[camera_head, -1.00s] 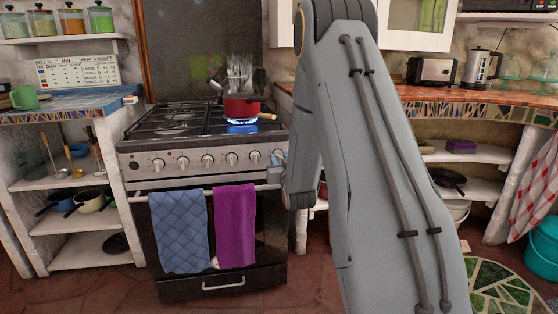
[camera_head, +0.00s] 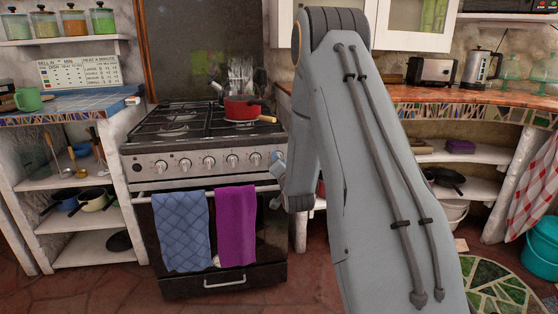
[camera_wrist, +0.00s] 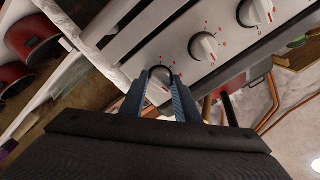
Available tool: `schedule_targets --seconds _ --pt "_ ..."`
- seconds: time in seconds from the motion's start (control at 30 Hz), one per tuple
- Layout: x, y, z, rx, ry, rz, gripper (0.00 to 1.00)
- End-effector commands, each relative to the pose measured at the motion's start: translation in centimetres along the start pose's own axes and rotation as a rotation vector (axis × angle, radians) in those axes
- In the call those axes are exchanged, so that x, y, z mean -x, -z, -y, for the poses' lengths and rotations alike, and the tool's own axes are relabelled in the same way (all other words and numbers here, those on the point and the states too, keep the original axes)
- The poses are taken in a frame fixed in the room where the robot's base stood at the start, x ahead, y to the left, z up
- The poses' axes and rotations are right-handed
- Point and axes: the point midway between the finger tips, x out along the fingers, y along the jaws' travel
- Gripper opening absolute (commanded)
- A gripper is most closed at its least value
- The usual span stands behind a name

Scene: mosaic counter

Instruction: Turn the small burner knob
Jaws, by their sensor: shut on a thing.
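The stove's front panel carries a row of white knobs. My gripper (camera_head: 278,163) is at the right end of this row in the head view, where it largely hides the last knob. In the wrist view, the two blue fingers of my gripper (camera_wrist: 161,84) are shut on the small burner knob (camera_wrist: 160,74), one on each side of it. Red marks ring the knob on the panel. A red pot (camera_head: 242,107) stands on the right part of the stove (camera_head: 150,146), and no flame shows under it.
A blue towel (camera_head: 181,232) and a purple towel (camera_head: 236,226) hang on the oven door's handle. Two other knobs (camera_wrist: 204,46) show beside my gripper in the wrist view. Shelves and a mosaic counter (camera_head: 470,97) stand to the right.

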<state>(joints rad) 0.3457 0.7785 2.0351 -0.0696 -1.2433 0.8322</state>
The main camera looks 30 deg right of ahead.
Motion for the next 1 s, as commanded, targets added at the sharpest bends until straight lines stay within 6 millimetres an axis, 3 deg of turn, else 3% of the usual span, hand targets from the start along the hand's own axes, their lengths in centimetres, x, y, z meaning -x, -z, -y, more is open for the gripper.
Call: schedule_targets --seconds 0.4,1.0 --pt "0.0 -0.07 0.11 -0.213 0.001 0.002 0.06" --pt "-0.03 -0.04 0.1 -0.251 0.001 0.001 0.07"
